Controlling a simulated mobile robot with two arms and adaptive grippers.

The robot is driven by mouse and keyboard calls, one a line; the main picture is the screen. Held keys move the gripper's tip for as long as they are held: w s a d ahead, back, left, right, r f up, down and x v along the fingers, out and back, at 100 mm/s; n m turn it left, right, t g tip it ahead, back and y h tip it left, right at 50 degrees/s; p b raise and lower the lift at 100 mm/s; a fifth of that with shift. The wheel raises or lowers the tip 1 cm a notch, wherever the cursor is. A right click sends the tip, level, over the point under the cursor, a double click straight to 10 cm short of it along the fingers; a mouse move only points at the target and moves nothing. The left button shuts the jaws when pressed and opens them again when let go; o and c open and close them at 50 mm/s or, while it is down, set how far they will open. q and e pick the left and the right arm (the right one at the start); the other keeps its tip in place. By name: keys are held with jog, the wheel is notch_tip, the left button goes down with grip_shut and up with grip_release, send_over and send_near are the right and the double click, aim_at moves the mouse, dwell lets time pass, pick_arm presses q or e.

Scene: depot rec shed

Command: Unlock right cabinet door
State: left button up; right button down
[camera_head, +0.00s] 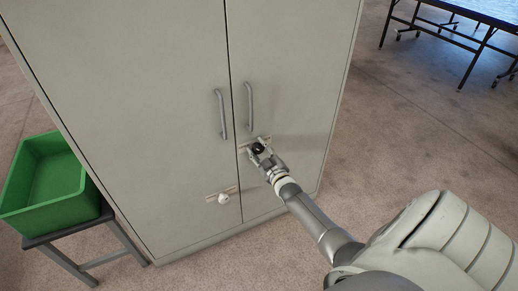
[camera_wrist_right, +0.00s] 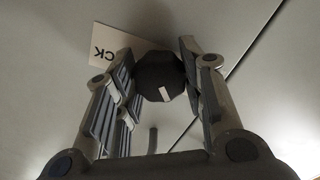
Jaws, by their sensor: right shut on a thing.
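The grey cabinet has a left door (camera_head: 150,110) and a right door (camera_head: 290,60), each with a vertical bar handle near the centre seam. A dark faceted lock knob (camera_wrist_right: 157,70) with a short pale mark sits on the right door below its handle (camera_head: 249,105). My right gripper (camera_head: 261,150) is shut on this knob, with one finger on each side in the right wrist view. A pale label (camera_wrist_right: 103,55) reading "CK" shows beside the knob, partly hidden. Both doors look closed. My left gripper is not in view.
A white knob (camera_head: 224,198) with a label strip sits low on the left door. A green bin (camera_head: 45,180) rests on a dark stand (camera_head: 75,235) at the left. A blue-topped table (camera_head: 480,10) stands back right. The floor right of the cabinet is clear.

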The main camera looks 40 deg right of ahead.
jog(key=shift+n, duration=0.4)
jog(key=c, duration=0.9)
grip_release()
jog(key=shift+c, duration=0.2)
jog(key=shift+o, duration=0.2)
jog(key=shift+s+a+f, duration=0.1)
jog(key=shift+s+a, duration=0.05)
jog(key=shift+s, duration=0.35)
jog(key=v, duration=1.1)
